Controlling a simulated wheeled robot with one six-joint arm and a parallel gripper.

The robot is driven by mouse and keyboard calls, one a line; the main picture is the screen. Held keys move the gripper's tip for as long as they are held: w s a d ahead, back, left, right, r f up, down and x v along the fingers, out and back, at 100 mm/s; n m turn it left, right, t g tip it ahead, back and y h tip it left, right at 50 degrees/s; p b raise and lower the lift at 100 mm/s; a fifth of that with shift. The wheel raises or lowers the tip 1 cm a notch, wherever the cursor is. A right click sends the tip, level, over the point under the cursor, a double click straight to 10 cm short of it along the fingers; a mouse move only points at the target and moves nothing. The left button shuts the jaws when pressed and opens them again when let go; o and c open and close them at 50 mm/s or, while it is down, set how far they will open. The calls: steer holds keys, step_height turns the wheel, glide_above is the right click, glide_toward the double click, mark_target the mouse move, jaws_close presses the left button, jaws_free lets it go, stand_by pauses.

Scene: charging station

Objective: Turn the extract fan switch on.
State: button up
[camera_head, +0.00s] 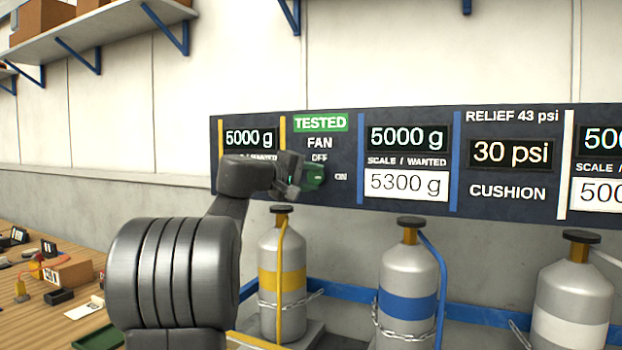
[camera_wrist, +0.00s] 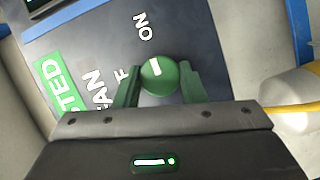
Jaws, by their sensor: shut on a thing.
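The fan switch is a round green knob (camera_wrist: 158,76) on the dark panel (camera_head: 335,203), under the words FAN and OFF, with ON to its right in the head view. My gripper (camera_wrist: 158,88) has its two green fingers shut on opposite sides of the knob. In the wrist view the knob's white mark sits on its upper part, on the side nearest the word ON; part of OFF is hidden by a finger. In the head view my gripper (camera_head: 306,178) reaches the panel and largely hides the knob.
Several gas cylinders stand chained below the panel: yellow-banded (camera_head: 282,282), blue-banded (camera_head: 407,304) and white-banded (camera_head: 575,322). A yellow hose (camera_head: 281,265) rises close below my gripper. A wooden bench (camera_head: 30,320) with small items is at left, under a wall shelf (camera_head: 95,30).

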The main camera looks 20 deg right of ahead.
steer(key=shift+f, duration=0.1)
steer(key=o, duration=1)
steer(key=b+v, duration=0.1)
steer(key=v, duration=1.2)
steer(key=shift+s+a+b, duration=0.15)
steer(key=shift+a+b, duration=0.15)
steer(key=shift+a, duration=0.1)
steer(key=p+x, duration=0.1)
steer(key=x, duration=1.3)
steer(key=shift+p, duration=0.35)
